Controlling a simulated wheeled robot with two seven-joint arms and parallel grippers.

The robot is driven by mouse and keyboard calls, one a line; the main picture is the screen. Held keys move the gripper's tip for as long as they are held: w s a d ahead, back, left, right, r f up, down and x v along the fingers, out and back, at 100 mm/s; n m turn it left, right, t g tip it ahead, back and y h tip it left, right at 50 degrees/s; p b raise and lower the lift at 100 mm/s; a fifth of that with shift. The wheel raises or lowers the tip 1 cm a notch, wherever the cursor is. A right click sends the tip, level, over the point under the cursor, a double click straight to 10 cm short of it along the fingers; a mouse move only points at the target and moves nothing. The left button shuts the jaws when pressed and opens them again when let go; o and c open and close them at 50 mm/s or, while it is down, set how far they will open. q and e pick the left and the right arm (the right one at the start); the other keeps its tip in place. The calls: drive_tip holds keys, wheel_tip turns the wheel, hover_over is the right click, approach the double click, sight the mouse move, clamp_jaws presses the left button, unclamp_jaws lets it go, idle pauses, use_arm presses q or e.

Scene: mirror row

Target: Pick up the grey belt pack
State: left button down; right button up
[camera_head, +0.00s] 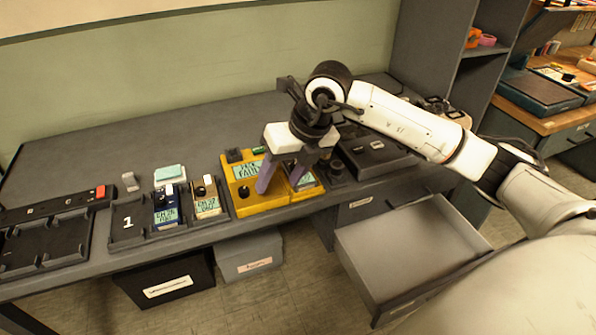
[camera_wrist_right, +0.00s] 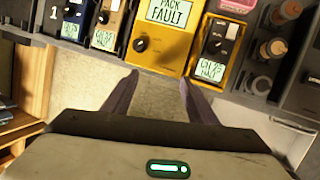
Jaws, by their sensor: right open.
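A blue pack (camera_head: 167,214) and a tan pack (camera_head: 208,206) stand in the tray marked 1; both show in the wrist view, the blue one (camera_wrist_right: 73,20) and the tan one (camera_wrist_right: 106,28). My left gripper is out of view.
A dark empty-looking tray (camera_head: 45,246) is at the desk's left end. A grey drawer (camera_head: 408,245) stands open below the desk on the right. Dark and grey bins (camera_head: 250,256) sit under the desk.

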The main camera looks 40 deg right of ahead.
sight(304, 179)
drive_tip(key=w+d+h, duration=0.1)
drive_tip(key=d, duration=0.1)
drive_tip(key=w+d+m+h, duration=0.1)
drive_tip(key=d, duration=0.2)
drive_tip(key=w+d+h, duration=0.1)
drive_tip(key=d, duration=0.2)
drive_tip(key=shift+d+f, duration=0.1)
drive_tip(key=shift+f, duration=0.1)
drive_tip(key=shift+w+p+x, duration=0.1)
drive_tip(key=shift+p+x, duration=0.25)
drive_tip(key=shift+x, duration=1.1)
drive_tip(key=shift+w+p+x, duration=0.15)
drive_tip(key=shift+p+x, duration=0.15)
drive_tip(key=shift+x, duration=1.2)
drive_tip(key=shift+r+t, duration=0.15)
drive_tip(key=shift+t, duration=0.15)
drive_tip(key=c, duration=0.9)
